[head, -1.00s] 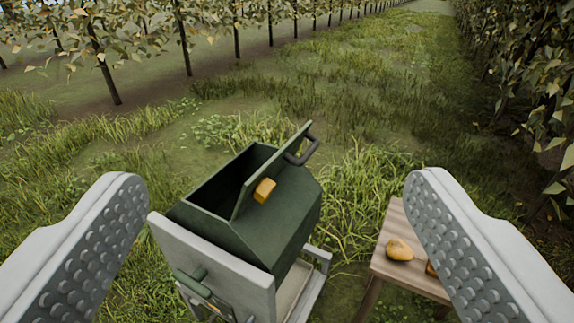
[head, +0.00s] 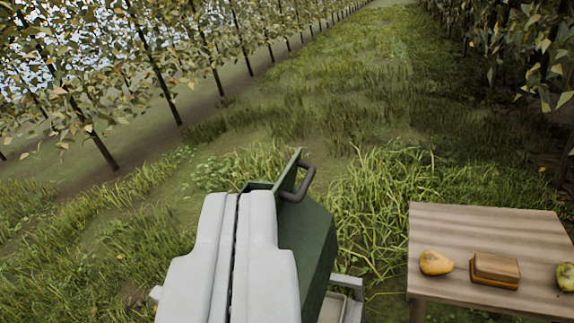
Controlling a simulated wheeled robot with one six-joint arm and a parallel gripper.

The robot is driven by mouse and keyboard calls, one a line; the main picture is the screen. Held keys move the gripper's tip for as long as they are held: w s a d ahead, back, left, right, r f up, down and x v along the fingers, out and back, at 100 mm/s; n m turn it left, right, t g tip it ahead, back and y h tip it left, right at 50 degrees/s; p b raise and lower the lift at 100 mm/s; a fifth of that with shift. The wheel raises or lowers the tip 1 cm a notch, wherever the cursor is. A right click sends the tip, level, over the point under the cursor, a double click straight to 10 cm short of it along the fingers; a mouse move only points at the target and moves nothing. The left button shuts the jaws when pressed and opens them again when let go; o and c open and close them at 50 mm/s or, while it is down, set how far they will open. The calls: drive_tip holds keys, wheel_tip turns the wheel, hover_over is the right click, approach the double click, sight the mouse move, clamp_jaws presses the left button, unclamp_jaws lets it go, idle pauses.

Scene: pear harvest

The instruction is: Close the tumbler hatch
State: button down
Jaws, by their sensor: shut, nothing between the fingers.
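The green tumbler (head: 312,247) stands on a pale frame in the lower middle of the head view. Its hatch (head: 288,172) is open and stands up from the top, with a dark bar handle (head: 304,186) on its right side. My gripper (head: 238,200) is shut and empty. It is in front of the tumbler and hides most of the drum and its opening. The fingertips show just left of the raised hatch. I cannot tell whether they touch it.
A wooden table (head: 480,222) stands at the right. On it are a yellow pear (head: 436,262), a brown block-like brush (head: 495,269) and a greenish pear (head: 565,276). Grass surrounds the tumbler, and tree rows line both sides.

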drive_tip(key=w+d+f+m+t, duration=0.1)
drive_tip(key=w+f+m, duration=0.1)
drive_tip(key=w, duration=0.3)
drive_tip(key=w+d+f+m, duration=0.2)
drive_tip(key=w+f, duration=0.1)
drive_tip(key=w, duration=0.3)
drive_tip(key=m+t+y, duration=0.1)
drive_tip(key=m+y, duration=0.4)
drive_tip(key=m, duration=0.7)
approach(293, 165)
drive_tip(key=w+d, duration=0.2)
drive_tip(key=w, duration=0.3)
drive_tip(key=a, duration=0.2)
drive_tip(key=w+a+r, duration=0.1)
drive_tip(key=shift+a+n, duration=0.1)
drive_tip(key=shift+n, duration=0.2)
